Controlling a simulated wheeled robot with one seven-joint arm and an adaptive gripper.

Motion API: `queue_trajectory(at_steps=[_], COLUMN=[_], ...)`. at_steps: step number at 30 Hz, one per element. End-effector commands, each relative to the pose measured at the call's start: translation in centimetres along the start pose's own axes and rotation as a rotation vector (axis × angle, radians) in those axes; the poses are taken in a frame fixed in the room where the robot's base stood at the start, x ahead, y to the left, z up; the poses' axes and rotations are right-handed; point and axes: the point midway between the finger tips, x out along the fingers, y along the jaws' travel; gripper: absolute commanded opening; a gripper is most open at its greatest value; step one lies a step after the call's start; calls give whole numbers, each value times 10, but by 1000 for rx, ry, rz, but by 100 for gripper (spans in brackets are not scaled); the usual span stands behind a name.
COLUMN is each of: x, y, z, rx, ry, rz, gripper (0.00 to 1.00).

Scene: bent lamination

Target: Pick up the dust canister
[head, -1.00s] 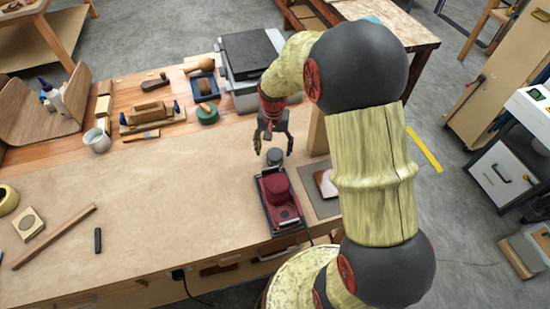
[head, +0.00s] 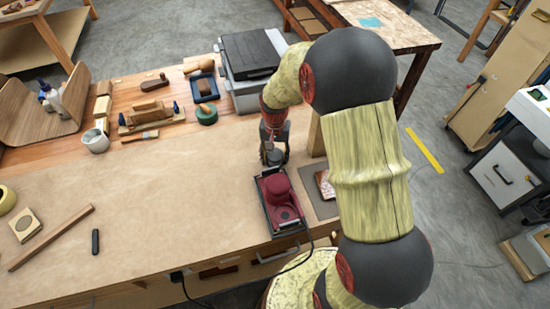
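The dust canister (head: 275,158) is a small dark grey cylinder at the back end of the red sander (head: 279,190), on the workbench in the head view. My gripper (head: 274,155) points down over it, with its fingers on either side of the canister. The fingers hide part of the canister. At this size I cannot tell whether the fingers touch it or stand slightly apart from it. I cannot tell whether the canister is joined to the sander.
The sander stands on a dark tray, with a cord running off the bench's front edge. A grey sanding sheet (head: 318,205) lies to its right. A grey machine (head: 249,62) and several hand tools stand at the back. The brown paper (head: 150,210) to the left is mostly clear.

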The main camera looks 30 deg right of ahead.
Motion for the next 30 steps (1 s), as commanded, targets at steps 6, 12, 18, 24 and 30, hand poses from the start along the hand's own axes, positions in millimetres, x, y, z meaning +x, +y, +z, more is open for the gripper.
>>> queue_trajectory(at_steps=[6,12,18,24,30], x=[0,0,-8,-31,-64], y=[0,0,0,0,-19], z=[0,0,-1,-1,18], rx=[0,0,0,0,-3], ry=[0,0,2,3,3], rz=[0,0,-1,-2,-2], gripper=[29,29,29,29,29])
